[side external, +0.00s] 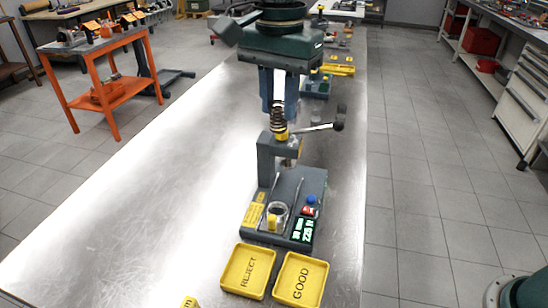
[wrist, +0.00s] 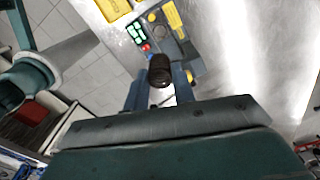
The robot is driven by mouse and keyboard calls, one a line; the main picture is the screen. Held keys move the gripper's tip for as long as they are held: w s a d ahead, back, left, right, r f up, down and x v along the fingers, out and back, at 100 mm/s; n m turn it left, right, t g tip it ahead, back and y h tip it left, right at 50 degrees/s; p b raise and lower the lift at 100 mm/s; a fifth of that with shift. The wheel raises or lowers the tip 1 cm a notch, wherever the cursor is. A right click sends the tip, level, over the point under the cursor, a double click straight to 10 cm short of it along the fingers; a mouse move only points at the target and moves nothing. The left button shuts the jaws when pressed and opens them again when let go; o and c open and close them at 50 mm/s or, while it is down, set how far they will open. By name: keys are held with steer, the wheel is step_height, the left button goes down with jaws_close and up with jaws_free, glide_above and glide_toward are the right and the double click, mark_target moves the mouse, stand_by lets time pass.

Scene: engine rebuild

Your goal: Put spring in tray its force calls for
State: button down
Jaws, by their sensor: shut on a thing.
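A dark coil spring (side external: 278,117) hangs upright between the fingers of my gripper (side external: 278,100). In the wrist view my gripper (wrist: 160,88) is shut on the spring (wrist: 160,68), one finger on each side. In the side view the spring overlaps the top of the grey spring tester (side external: 268,149); whether they touch is unclear. The tester's green display (side external: 302,231) seems to read 225 N. The yellow REJECT tray (side external: 233,285) and yellow GOOD tray (side external: 284,294) lie side by side in front of the tester, both empty.
The tester has a black-knobbed lever (side external: 320,127), a blue button (side external: 311,200) and a yellow label (side external: 254,214), whose text is too small to read. More stations and yellow trays (side external: 338,70) stand further back. The metal bench (side external: 150,200) is clear at left.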

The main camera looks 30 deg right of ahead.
glide_above(249, 271)
step_height(249, 271, down, 18)
stand_by(1.1)
steer(key=shift+f, duration=0.1)
steer(key=shift+s+f, duration=0.1)
steer(key=shift+f, duration=2)
steer(key=shift+f, duration=0.15)
steer(key=c, duration=1.2)
jaws_free()
steer(key=shift+o, duration=0.2)
